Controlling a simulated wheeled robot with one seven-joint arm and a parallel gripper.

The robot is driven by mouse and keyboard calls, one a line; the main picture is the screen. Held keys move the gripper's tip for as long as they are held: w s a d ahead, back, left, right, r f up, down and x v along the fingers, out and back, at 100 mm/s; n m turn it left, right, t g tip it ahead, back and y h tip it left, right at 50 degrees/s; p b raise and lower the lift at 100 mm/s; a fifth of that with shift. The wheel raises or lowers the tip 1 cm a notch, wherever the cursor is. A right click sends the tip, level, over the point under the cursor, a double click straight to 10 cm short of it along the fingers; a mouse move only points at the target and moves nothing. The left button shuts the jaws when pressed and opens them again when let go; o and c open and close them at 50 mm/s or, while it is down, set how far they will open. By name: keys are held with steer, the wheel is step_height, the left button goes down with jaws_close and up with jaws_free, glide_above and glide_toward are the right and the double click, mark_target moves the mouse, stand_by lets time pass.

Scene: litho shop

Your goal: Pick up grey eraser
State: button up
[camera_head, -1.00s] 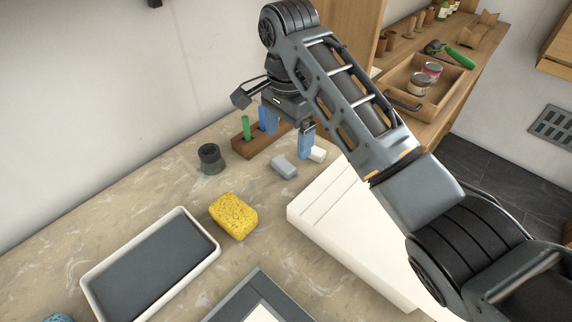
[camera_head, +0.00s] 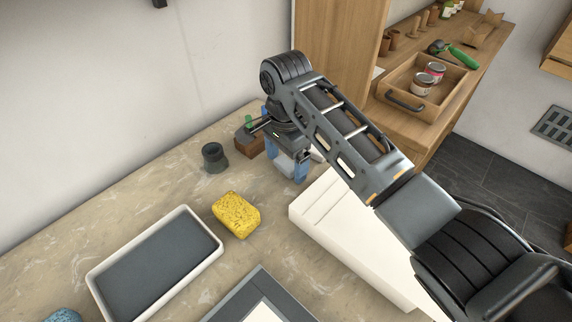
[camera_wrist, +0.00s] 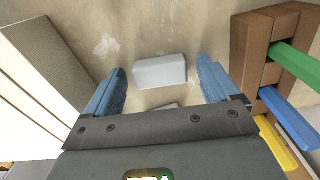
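The grey eraser (camera_wrist: 160,71) is a pale grey block lying flat on the counter. In the wrist view it lies between the lines of my two blue fingers, slightly beyond their tips, with a gap on each side. My gripper (camera_wrist: 160,84) is open and empty, pointing down. In the head view my gripper (camera_head: 285,163) hangs over the eraser (camera_head: 287,167), which is partly hidden by the fingers.
A brown wooden holder (camera_wrist: 253,45) with green, blue and yellow sticks stands close beside one finger. A white slab (camera_head: 335,222) lies on the other side. A dark cup (camera_head: 214,157), yellow sponge (camera_head: 236,214) and white-rimmed tray (camera_head: 101,292) are on the counter.

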mark_target(291, 163)
steer(key=c, duration=1)
steer(key=shift+c, duration=0.2)
steer(key=shift+r, duration=0.1)
steer(key=shift+r, duration=0.45)
steer(key=r, duration=0.1)
steer(key=d+r, duration=0.1)
steer(key=r, duration=0.1)
steer(key=shift+r, duration=0.3)
steer(key=shift+s+d+r+p, duration=0.35)
steer(key=shift+d+r+p, duration=0.65)
steer(key=shift+d, duration=0.75)
steer(key=shift+s+d+r+p, duration=0.35)
steer(key=shift+d+r+p, duration=0.4)
steer(key=shift+d+r, duration=0.7)
steer(key=shift+s+d+r+p, duration=0.35)
steer(key=shift+d+r+p, duration=0.5)
steer(key=shift+d, duration=1.15)
steer(key=shift+f, duration=0.1)
